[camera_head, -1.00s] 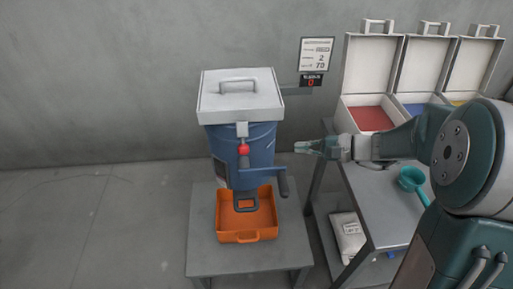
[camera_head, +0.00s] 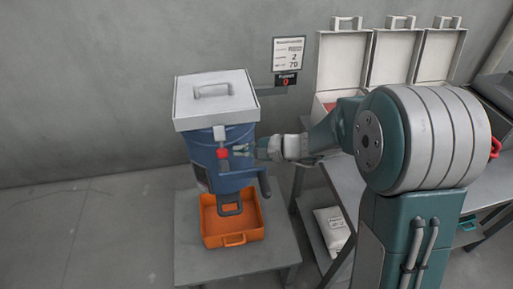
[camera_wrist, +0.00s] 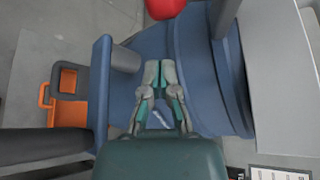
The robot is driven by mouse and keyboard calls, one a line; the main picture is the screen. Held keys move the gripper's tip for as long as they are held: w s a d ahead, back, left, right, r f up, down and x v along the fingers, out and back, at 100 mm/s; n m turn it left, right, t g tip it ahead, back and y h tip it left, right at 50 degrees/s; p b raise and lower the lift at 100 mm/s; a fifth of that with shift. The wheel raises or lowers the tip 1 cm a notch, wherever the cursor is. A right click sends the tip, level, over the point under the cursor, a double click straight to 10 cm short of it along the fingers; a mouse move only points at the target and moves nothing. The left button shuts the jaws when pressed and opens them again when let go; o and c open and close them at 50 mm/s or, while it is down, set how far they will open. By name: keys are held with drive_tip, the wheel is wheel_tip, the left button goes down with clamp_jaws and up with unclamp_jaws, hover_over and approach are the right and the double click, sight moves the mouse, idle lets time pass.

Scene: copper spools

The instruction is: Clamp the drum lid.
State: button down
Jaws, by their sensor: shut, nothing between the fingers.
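The blue drum (camera_head: 232,178) stands on a low grey table, with a white square lid (camera_head: 214,108) on top, its handle upward. A clamp latch with a red knob (camera_head: 222,154) sits on the drum's front, just below the lid; the red knob also shows at the top of the wrist view (camera_wrist: 165,7). My gripper (camera_head: 238,149) is shut and empty, close to the right of the red knob and in front of the drum. In the wrist view its fingertips (camera_wrist: 160,68) are together over the blue drum wall; whether they touch it I cannot tell.
An orange tray (camera_head: 232,241) sits on the low table (camera_head: 190,262) below the drum. A dark crank handle (camera_head: 265,184) juts out at the drum's lower right. Open white boxes (camera_head: 342,60) stand on the side table at right. A sign (camera_head: 289,52) hangs behind.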

sight(221, 145)
drive_tip(key=shift+s+a+r, duration=0.35)
drive_tip(key=shift+s, duration=0.15)
drive_tip(key=shift+s+a+r, duration=0.3)
drive_tip(key=shift+s, duration=0.2)
drive_tip(key=shift+s+r+m+g+h, duration=0.25)
drive_tip(key=shift+r+m+g+h, duration=0.15)
drive_tip(key=shift+r+m+g, duration=0.35)
drive_tip(key=shift+s+d+r+m+g+h, duration=0.15)
drive_tip(key=shift+r+m+g+h, duration=0.15)
drive_tip(key=shift+m+g, duration=0.35)
drive_tip(key=shift+r+m+g+h, duration=0.5)
drive_tip(key=shift+r+m+g, duration=0.55)
drive_tip(key=shift+m, duration=0.35)
idle(0.4)
drive_tip(key=shift+r, duration=0.55)
idle(0.8)
drive_tip(key=shift+r, duration=0.7)
